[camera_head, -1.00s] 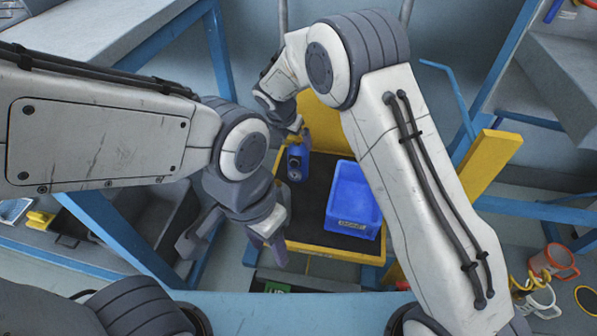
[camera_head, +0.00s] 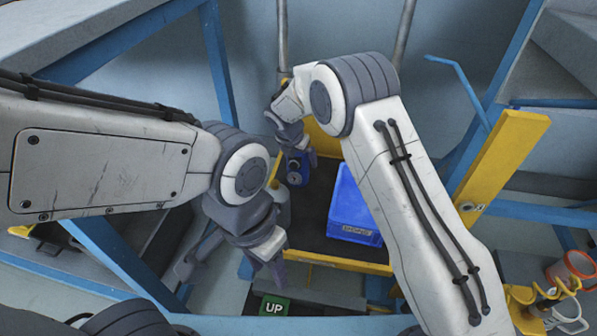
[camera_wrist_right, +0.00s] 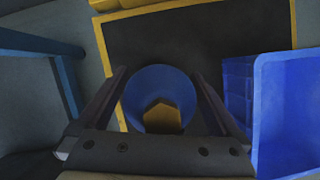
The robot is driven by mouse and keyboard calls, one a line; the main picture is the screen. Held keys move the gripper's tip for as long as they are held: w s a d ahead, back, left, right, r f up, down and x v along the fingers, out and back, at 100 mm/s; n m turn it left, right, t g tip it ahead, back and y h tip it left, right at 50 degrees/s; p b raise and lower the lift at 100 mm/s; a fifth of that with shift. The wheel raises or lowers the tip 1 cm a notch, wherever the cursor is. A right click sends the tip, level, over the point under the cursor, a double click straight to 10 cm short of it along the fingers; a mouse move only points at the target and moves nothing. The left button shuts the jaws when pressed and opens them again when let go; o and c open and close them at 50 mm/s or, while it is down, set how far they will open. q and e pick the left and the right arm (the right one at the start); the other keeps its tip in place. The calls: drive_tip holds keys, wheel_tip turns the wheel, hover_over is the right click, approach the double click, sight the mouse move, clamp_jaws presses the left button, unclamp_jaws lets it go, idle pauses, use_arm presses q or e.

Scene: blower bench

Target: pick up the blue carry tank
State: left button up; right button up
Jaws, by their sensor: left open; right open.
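The blue carry tank (camera_head: 294,168) stands on the dark deck of a yellow-edged cart, partly hidden by my right gripper (camera_head: 298,148). In the right wrist view the tank (camera_wrist_right: 158,82) is a round blue body with a yellow part at its near side. My right gripper (camera_wrist_right: 160,76) is open, with one finger on each side of the tank in that view. I cannot tell whether the fingers touch it. My left gripper (camera_head: 230,268) is open and empty, in front and to the left of the cart.
A blue bin (camera_head: 353,205) sits on the cart deck (camera_head: 318,205) right of the tank; it also shows in the wrist view (camera_wrist_right: 285,105). A yellow post (camera_head: 505,165) and blue frames stand to the right. A green UP sign (camera_head: 274,306) is below the cart.

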drive_tip(key=shift+r, duration=0.1)
clamp_jaws()
drive_tip(key=shift+r, duration=0.2)
